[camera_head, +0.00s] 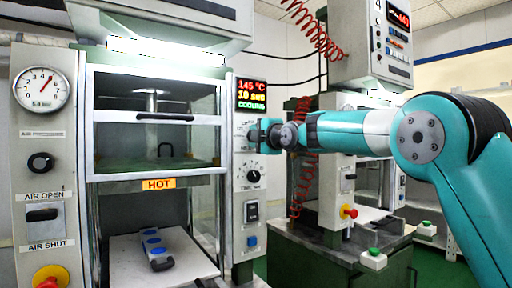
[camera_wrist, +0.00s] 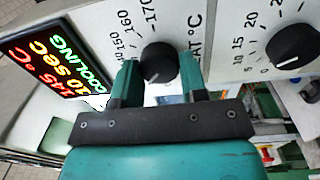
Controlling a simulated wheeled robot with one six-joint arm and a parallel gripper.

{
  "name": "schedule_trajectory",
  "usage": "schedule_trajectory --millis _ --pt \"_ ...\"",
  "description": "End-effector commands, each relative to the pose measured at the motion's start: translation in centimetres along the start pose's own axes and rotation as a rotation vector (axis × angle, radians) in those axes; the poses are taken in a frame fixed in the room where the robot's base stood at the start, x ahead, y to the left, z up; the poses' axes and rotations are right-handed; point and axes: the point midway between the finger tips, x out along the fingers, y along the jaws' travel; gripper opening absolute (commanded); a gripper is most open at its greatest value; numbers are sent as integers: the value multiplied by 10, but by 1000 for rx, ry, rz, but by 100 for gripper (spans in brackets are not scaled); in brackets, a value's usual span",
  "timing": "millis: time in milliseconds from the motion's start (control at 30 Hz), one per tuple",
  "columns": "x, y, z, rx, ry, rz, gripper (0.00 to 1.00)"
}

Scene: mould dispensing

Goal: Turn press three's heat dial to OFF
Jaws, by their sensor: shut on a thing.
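The heat dial (camera_wrist: 159,62) is a black round knob on a white panel, with a °C scale showing 150, 160 and 170 around it. My gripper (camera_wrist: 160,70) has one teal finger on each side of the dial and is shut on it. Which mark the dial points at is not clear, and no OFF mark can be made out. In the head view my gripper (camera_head: 262,136) is at the press's right panel and hides the dial. The display (camera_head: 252,95) above reads 145 °C, 10 sec, COOLING; it also shows in the wrist view (camera_wrist: 55,65).
A second black dial (camera_head: 254,176) with a number scale sits just below; it shows in the wrist view (camera_wrist: 294,46). A switch (camera_head: 251,211) is under it. The press door frame (camera_head: 155,175), with a HOT label, stands left of the panel. A red coiled hose (camera_head: 312,30) hangs behind.

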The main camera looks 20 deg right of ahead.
Motion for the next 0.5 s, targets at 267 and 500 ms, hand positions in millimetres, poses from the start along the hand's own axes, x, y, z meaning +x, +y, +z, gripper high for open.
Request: schedule_trajectory --millis 267,500 --pt "-1 3 4 -264 -4 18 16" --pt "-2 4 4 -483 1 20 16"
